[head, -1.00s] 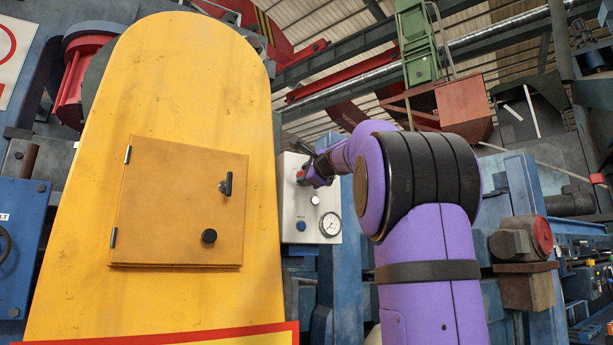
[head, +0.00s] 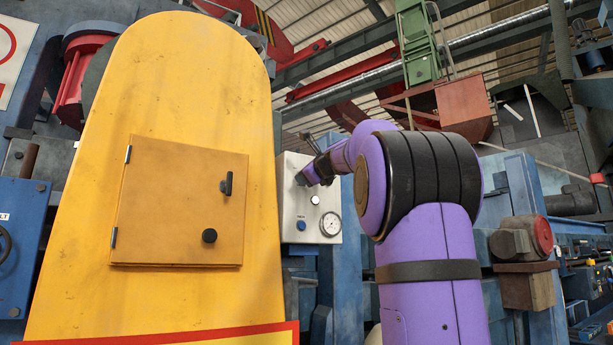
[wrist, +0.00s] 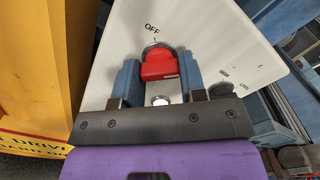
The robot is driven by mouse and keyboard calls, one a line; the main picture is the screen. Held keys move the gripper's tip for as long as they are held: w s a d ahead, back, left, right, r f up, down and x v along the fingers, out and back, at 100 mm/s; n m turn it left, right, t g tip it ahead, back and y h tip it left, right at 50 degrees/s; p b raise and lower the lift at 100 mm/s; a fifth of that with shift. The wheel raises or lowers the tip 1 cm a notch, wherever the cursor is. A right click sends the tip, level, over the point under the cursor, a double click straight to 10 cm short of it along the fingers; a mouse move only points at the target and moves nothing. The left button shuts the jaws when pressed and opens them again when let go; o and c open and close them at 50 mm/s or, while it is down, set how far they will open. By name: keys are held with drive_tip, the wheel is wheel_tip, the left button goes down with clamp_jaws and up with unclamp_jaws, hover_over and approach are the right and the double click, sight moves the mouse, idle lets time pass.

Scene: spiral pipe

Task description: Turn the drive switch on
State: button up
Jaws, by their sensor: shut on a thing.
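The drive switch is a red knob (wrist: 160,66) on a pale control panel (head: 293,213), with the word OFF printed just above it in the wrist view. My gripper (wrist: 158,74) has one blue-grey finger on each side of the knob, and the fingers are shut on it. In the head view my gripper (head: 306,178) is at the upper left of the panel and hides the red knob. I cannot tell clearly how far the knob is turned.
A yellow cover (head: 190,80) with a closed hatch (head: 170,210) stands close to the left. Blue machinery (head: 510,190) lies to the right.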

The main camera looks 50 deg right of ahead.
drive_tip(key=shift+f, duration=0.15)
drive_tip(key=o, duration=0.9)
drive_tip(key=shift+s, duration=0.1)
drive_tip(key=v, duration=1)
drive_tip(key=shift+s+a, duration=0.2)
drive_tip(key=shift+s, duration=0.05)
